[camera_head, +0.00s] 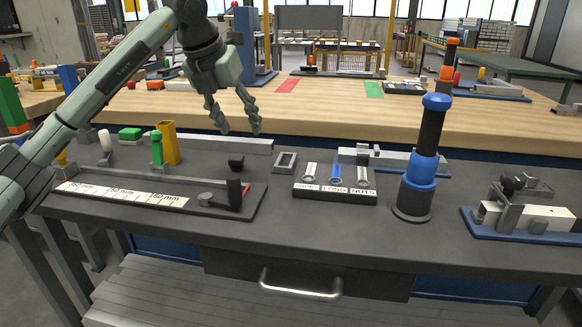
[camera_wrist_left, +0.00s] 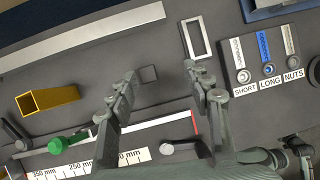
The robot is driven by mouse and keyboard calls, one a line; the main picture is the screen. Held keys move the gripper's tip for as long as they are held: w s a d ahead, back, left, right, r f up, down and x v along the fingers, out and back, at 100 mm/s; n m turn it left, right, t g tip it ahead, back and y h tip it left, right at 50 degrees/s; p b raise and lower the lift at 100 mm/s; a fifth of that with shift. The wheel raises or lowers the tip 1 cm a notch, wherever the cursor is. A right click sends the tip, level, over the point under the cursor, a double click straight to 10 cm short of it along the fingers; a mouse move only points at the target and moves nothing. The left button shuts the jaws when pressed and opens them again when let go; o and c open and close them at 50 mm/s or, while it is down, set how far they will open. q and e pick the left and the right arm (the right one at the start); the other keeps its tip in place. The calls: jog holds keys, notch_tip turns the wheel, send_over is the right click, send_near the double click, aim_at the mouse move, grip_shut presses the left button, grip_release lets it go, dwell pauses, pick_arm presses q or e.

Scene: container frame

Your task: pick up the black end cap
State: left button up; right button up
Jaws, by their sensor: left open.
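The black end cap (camera_head: 236,162) is a small dark piece lying on the dark bench top, behind the right end of the ruler fixture. In the left wrist view the end cap (camera_wrist_left: 148,74) shows as a dark square between the fingertips, nearer the left one. My left gripper (camera_head: 240,126) is open and empty above the end cap, fingers pointing down, with a visible gap to it. Its two fingers (camera_wrist_left: 160,73) also show spread in the left wrist view.
The ruler fixture (camera_head: 125,195) lies in front. A grey rectangular frame (camera_head: 286,162) and the labelled tray (camera_head: 335,191) are to the right. A light bar (camera_head: 215,145) runs behind. A blue-and-black post (camera_head: 423,165) stands further right.

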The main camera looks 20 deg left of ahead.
aim_at(236, 158)
pick_arm(q)
jog(key=shift+n+g+y, duration=0.5)
jog(key=shift+g+y, duration=0.1)
jog(key=f, duration=0.2)
jog(key=a+f, duration=0.1)
jog(key=f, duration=0.2)
jog(key=a+f, duration=0.1)
jog(key=f, duration=0.2)
jog(key=shift+w+f, duration=0.15)
jog(key=shift+w, duration=0.2)
jog(key=c, duration=0.9)
